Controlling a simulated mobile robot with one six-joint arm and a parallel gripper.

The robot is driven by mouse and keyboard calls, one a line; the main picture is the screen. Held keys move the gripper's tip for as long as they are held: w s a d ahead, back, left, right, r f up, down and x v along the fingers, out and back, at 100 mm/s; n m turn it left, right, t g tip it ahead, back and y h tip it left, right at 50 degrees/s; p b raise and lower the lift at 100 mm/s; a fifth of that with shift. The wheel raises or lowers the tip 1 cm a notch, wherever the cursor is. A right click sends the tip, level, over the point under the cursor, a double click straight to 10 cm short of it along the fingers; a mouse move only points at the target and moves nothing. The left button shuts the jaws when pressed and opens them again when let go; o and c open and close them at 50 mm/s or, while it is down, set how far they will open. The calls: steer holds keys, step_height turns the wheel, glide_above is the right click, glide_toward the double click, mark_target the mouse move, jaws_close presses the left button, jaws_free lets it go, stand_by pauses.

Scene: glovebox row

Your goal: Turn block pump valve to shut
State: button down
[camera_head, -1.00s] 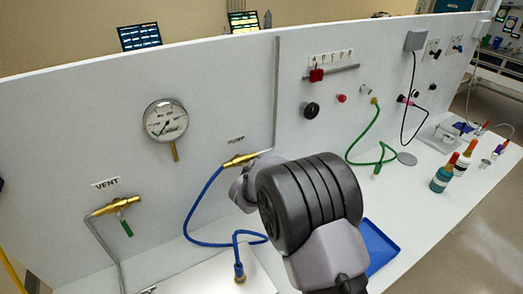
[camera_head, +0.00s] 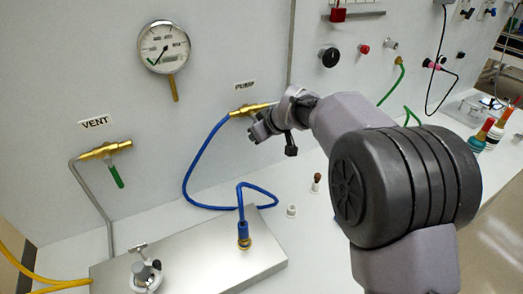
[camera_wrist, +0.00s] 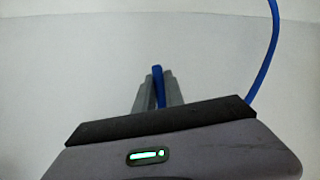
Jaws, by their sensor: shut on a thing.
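The pump valve (camera_head: 246,109) is a brass valve on the white upright panel, just under the PUMP label (camera_head: 244,85). A blue hose runs from its left end. In the wrist view my gripper (camera_wrist: 158,88) is shut on a narrow blue handle (camera_wrist: 157,72), which stands between the two grey fingers. In the head view my gripper (camera_head: 257,130) is at the panel, just below the valve. The handle's angle against the valve body is hidden there by the gripper.
The VENT valve (camera_head: 104,150) with a green handle hanging down is at left. A pressure gauge (camera_head: 164,47) is above. The blue hose (camera_head: 197,165) loops down to a metal plate (camera_head: 205,262). Small fittings (camera_head: 291,210) and bottles (camera_head: 493,130) stand on the bench.

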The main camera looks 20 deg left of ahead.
steer(key=shift+s+a+f+m+g+y+b, duration=0.1)
steer(key=shift+s+a+m+g+y+b, duration=0.3)
steer(key=shift+b, duration=0.45)
steer(key=c, duration=1.4)
jaws_free()
steer(key=shift+c, duration=0.2)
steer(key=shift+d, duration=0.1)
steer(key=p+v, duration=0.3)
steer(key=v, duration=1.4)
steer(key=shift+w+d, duration=0.15)
steer(key=shift+d, duration=0.05)
